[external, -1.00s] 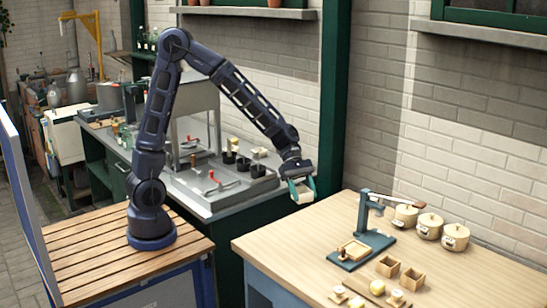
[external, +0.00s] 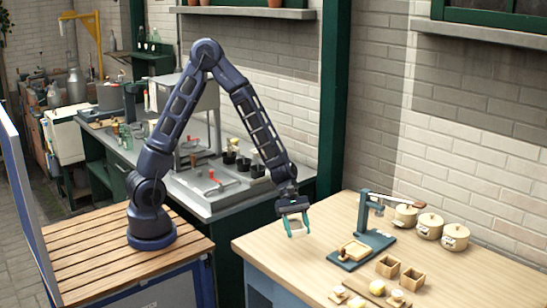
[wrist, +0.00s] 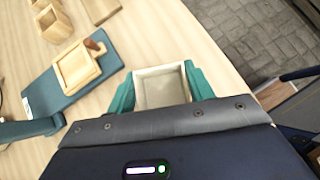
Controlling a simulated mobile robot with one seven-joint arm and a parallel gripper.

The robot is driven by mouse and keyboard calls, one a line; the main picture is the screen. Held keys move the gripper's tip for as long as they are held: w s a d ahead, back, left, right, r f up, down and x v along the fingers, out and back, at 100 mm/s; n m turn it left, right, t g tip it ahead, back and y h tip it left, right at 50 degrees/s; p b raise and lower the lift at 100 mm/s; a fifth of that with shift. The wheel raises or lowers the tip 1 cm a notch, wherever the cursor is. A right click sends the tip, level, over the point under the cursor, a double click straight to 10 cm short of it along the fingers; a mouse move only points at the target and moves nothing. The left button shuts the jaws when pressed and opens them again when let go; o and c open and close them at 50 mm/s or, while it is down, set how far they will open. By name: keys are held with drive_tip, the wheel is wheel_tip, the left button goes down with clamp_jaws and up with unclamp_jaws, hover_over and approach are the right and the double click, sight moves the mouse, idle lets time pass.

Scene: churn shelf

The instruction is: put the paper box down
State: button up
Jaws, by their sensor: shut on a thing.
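The paper box is a small, pale, open-topped box (wrist: 152,90) between the two teal fingers in the wrist view. Its pale side (external: 296,222) shows between the fingers in the external view. My gripper (external: 296,231) points down over the left end of the wooden table (external: 262,250) and is shut on the box. The fingers (wrist: 161,88) press on its left and right sides. The inside of the box looks empty. The gap between the box and the table top is hard to judge.
A teal press stand (external: 372,243) with a wooden tray (external: 354,250) stands right of my gripper. Small wooden boxes (external: 388,266), pale round pieces and lidded pots (external: 430,225) are farther right. The table's left end around the gripper looks clear.

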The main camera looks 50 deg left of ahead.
drive_tip(key=shift+f, duration=3.55)
drive_tip(key=shift+f, duration=0.15)
drive_tip(key=o, duration=0.9)
drive_tip(key=shift+o, duration=0.2)
